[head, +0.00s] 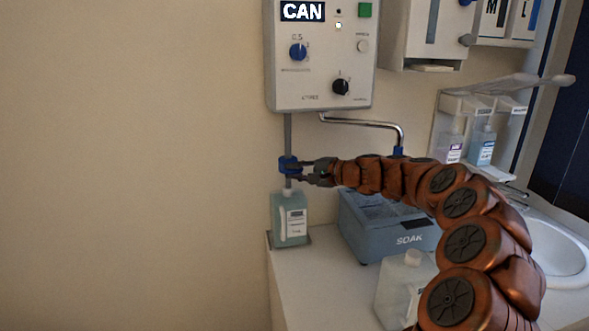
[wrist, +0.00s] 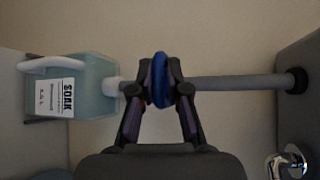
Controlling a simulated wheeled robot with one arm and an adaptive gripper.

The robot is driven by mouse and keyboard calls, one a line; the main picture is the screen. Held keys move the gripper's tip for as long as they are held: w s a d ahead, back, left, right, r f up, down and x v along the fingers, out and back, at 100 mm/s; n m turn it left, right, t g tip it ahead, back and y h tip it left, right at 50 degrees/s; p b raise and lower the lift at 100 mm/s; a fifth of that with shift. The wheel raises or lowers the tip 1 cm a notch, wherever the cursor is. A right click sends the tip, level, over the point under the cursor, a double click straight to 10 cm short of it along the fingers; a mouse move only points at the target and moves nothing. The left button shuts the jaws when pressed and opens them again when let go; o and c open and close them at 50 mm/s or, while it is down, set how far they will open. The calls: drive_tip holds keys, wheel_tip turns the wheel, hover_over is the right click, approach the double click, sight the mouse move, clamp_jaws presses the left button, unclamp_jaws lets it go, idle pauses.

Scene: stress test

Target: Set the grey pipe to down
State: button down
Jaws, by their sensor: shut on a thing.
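The grey pipe (head: 288,132) hangs straight down from the underside of the white wall box labelled CAN (head: 320,60). Its lower end meets the neck of a pale green bottle (head: 279,218). A blue collar (head: 287,165) sits around the lower part of the pipe. My gripper (head: 300,168) reaches in from the right and is shut on this collar. In the wrist view the pipe (wrist: 235,82) lies sideways, with the collar (wrist: 160,70) between my fingertips. Whether the pipe's end is inside the bottle mouth cannot be told.
A bent metal spout (head: 362,124) with a blue end is just above my arm. A blue-grey SOAK box (head: 400,240) and a white jug (head: 402,285) stand on the counter (head: 325,290) below. Shelf bottles and a sink (head: 555,255) are at right. The wall at left is bare.

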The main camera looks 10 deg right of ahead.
wheel_tip(320, 180, down, 8)
drive_tip(key=b, duration=0.5)
drive_tip(key=shift+f, duration=0.15)
drive_tip(key=c, duration=1.2)
unclamp_jaws()
drive_tip(key=v, duration=1.2)
